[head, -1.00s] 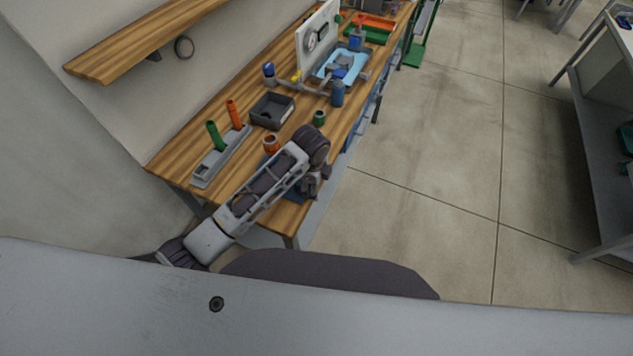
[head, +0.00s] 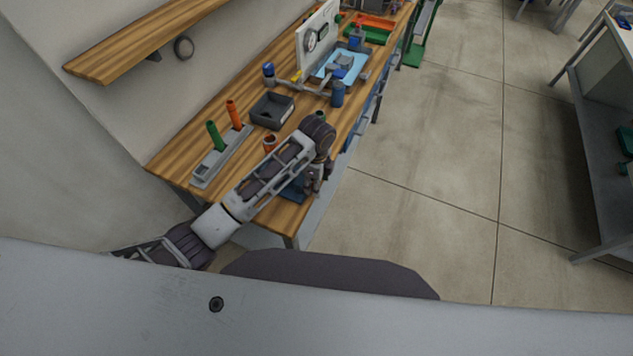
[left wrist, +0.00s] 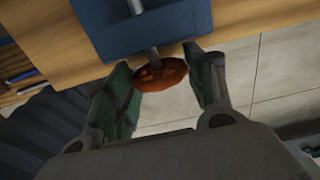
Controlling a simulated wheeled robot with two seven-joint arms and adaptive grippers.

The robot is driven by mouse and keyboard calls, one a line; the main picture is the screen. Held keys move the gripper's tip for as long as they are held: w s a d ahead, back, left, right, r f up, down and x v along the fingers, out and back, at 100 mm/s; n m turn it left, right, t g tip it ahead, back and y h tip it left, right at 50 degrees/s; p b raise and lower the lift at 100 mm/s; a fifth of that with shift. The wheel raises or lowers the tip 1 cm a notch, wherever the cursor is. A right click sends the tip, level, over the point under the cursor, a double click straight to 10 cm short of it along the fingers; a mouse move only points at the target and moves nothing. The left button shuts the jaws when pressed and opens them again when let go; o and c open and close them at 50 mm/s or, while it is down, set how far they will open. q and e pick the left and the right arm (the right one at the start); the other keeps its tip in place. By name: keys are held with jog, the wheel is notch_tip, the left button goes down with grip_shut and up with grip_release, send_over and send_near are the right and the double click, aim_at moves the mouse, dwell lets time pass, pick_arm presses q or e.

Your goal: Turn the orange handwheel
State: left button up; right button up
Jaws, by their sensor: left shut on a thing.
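The orange handwheel (left wrist: 160,76) shows in the left wrist view, on a grey metal stem (left wrist: 154,56) that comes out of a blue block (left wrist: 185,20). My left gripper (left wrist: 160,84) has one green-padded finger on each side of the wheel and is shut on its rim. In the head view my left gripper (head: 316,183) is at the near right edge of the wooden bench, beside the blue block (head: 293,190), which my arm partly covers. The handwheel is hidden there. My right gripper is not in view.
The floor (head: 430,150) right of the bench is clear.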

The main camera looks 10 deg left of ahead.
pick_arm(q)
jog(key=shift+w+d+g+y, duration=0.15)
jog(key=shift+g+y, duration=0.15)
jog(key=shift+g, duration=0.65)
jog(key=shift+w+a+g+y, duration=0.1)
jog(key=shift+g+y, duration=0.2)
jog(key=shift+g, duration=0.65)
jog(key=o, duration=1)
jog(key=shift+d, duration=0.1)
jog(key=shift+w+r, duration=0.1)
jog(key=shift+w, duration=0.05)
jog(key=v, duration=1.1)
jog(key=shift+r, duration=0.35)
